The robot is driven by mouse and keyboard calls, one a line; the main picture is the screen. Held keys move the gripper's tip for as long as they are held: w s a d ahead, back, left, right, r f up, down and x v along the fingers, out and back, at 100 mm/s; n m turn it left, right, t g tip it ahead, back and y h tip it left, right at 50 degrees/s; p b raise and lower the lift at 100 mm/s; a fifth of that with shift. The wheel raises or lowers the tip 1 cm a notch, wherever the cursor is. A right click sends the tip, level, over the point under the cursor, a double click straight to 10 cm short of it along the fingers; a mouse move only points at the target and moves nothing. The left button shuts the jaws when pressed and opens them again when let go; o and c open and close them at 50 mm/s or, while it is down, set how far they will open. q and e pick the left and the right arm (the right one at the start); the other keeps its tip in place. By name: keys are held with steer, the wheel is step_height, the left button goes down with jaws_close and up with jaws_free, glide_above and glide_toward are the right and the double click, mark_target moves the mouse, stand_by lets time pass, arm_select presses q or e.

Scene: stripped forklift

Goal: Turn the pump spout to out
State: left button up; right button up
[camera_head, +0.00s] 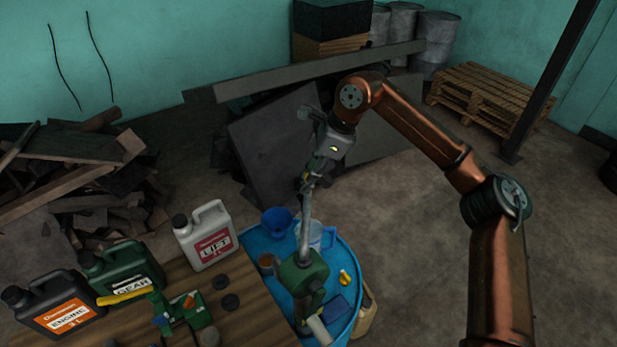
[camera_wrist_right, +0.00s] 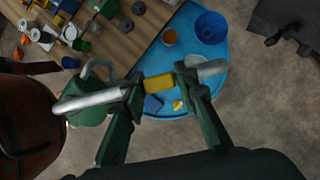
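The green pump (camera_head: 303,275) stands on the blue drum (camera_head: 345,262). Its silver spout (camera_head: 305,228) points up the picture, away from me, in the head view. In the right wrist view the spout (camera_wrist_right: 92,100) runs from the green pump body (camera_wrist_right: 85,118) past the fingers, with a yellow band (camera_wrist_right: 160,82) showing between them. My right gripper (camera_head: 309,182) is at the spout's far end. In the wrist view its green fingers (camera_wrist_right: 160,85) stand apart, on either side of the band; contact is unclear. My left gripper is out of view.
A wooden bench (camera_head: 240,312) at left holds a white jug (camera_head: 206,237), a green jug (camera_head: 120,270) and a black-and-orange jug (camera_head: 55,303). A blue funnel (camera_head: 277,220) and a cup lie on the drum. Scrap wood and panels lie behind; the floor at right is open.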

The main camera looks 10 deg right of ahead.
steer(key=o, duration=0.3)
steer(key=shift+d, duration=0.1)
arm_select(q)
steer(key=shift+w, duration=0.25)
arm_select(e)
steer(key=shift+o, duration=0.3)
steer(key=v, duration=1.2)
